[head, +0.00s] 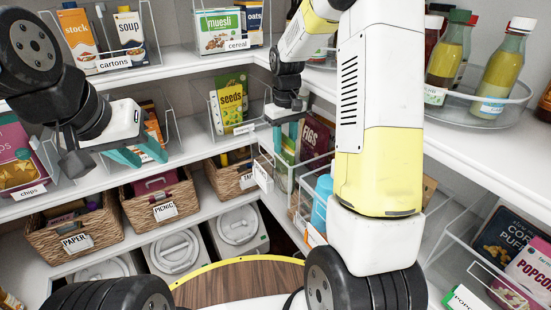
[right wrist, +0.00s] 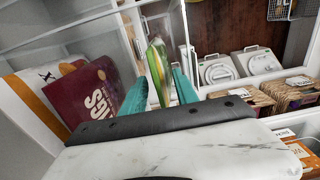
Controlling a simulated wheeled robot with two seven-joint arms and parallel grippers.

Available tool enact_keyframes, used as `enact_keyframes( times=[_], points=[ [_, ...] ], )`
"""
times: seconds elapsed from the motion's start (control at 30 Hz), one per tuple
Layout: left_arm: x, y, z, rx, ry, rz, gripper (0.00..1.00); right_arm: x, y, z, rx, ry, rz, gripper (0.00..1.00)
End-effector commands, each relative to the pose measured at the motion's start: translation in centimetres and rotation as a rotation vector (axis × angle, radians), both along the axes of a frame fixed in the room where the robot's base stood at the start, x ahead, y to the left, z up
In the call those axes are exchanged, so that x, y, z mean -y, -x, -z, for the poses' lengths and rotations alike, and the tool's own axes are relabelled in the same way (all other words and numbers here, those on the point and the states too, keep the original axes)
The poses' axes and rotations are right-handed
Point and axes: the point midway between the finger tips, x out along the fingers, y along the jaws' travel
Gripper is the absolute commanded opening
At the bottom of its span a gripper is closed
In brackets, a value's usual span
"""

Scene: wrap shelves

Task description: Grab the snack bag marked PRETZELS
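No PRETZELS lettering is readable in either view. My right gripper (head: 289,133) reaches into a clear divided bin on the right-hand shelf. In the right wrist view its two teal fingers (right wrist: 160,82) stand apart on either side of a thin green and yellow packet (right wrist: 157,62), seen edge-on, with gaps visible. The packet's print cannot be read, and whether it is the pretzel bag cannot be told. A dark red FIGS bag (head: 314,140) stands beside it, also seen in the right wrist view (right wrist: 84,92). My left gripper (head: 138,156) is open in front of an orange packet (head: 152,128).
A SEEDS bag (head: 230,103) stands in a clear bin on the back shelf. A purple chips bag (head: 14,160) is at far left. Wicker baskets (head: 163,213) line the shelf below. A turntable of bottles (head: 485,115) is at right. Clear bin walls surround the right gripper.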

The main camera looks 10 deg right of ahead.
Motion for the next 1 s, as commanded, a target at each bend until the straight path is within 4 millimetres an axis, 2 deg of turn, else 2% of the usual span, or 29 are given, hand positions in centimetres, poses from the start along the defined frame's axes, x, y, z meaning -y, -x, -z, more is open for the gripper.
enact_keyframes(
  times=[0.13,0.17,0.3,0.33,1.0],
  points=[
    [0.00,0.00,0.00,0.000,0.000,0.000,0.36,0.02,-0.01,-0.02,0.000,0.000,0.000,0.36],
    [0.00,0.00,0.00,0.000,0.000,0.000,0.36,0.02,-0.01,-0.03,0.000,0.000,0.000,0.32],
    [0.00,0.00,0.00,0.000,0.000,0.000,0.36,0.01,0.00,-0.04,0.000,0.000,0.000,0.04],
    [0.00,0.00,0.00,0.000,0.000,0.000,0.36,0.01,0.00,-0.05,0.001,0.000,0.000,0.00],
    [0.00,0.00,0.00,0.000,0.000,0.000,0.36,0.01,0.00,-0.07,0.001,0.000,0.000,0.00]
  ],
)
